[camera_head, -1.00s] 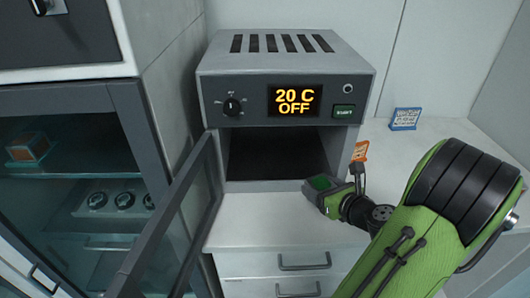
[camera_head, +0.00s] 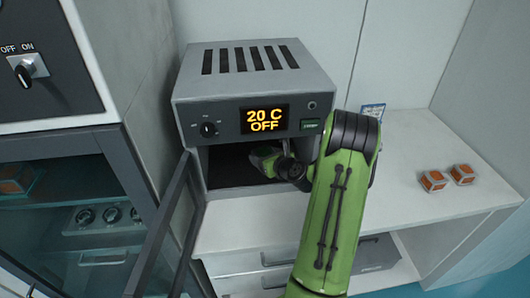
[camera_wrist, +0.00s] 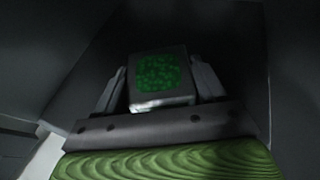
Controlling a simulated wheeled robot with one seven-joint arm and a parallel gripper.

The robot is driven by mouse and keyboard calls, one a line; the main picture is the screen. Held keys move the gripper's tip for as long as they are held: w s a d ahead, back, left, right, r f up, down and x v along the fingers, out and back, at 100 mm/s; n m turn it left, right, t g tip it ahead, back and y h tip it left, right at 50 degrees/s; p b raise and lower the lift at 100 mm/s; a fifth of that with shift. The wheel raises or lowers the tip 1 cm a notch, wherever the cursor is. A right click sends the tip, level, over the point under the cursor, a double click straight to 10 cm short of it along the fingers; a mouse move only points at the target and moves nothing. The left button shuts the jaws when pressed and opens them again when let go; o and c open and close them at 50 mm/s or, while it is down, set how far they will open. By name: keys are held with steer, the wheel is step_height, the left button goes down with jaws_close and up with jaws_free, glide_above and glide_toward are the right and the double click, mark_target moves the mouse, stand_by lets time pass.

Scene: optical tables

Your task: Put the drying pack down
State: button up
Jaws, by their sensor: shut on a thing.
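The drying pack (camera_wrist: 160,72) is a small pale block with a speckled green top. In the wrist view it sits between the two fingers of my gripper (camera_wrist: 158,88), which is shut on it. In the head view my gripper (camera_head: 268,162) reaches through the open front of the oven (camera_head: 255,80) into its dark chamber. The pack is small and dim there, and the fingers are partly hidden. I cannot tell whether the pack touches the chamber floor. The oven display reads 20 C OFF.
The oven door (camera_head: 165,235) stands open at the left of the opening. Two orange-and-white packs (camera_head: 434,181) lie on the white counter (camera_head: 415,135) to the right. A small blue-edged card (camera_head: 372,110) stands behind my arm. A glass-fronted cabinet (camera_head: 75,215) is at the left.

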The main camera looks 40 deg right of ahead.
steer(key=shift+w+f+b, duration=0.25)
steer(key=shift+f+b, duration=0.2)
steer(key=shift+b, duration=0.25)
steer(key=shift+s+r, duration=0.15)
steer(key=shift+s, duration=0.05)
steer(key=o, duration=1.1)
steer(key=shift+o, duration=0.2)
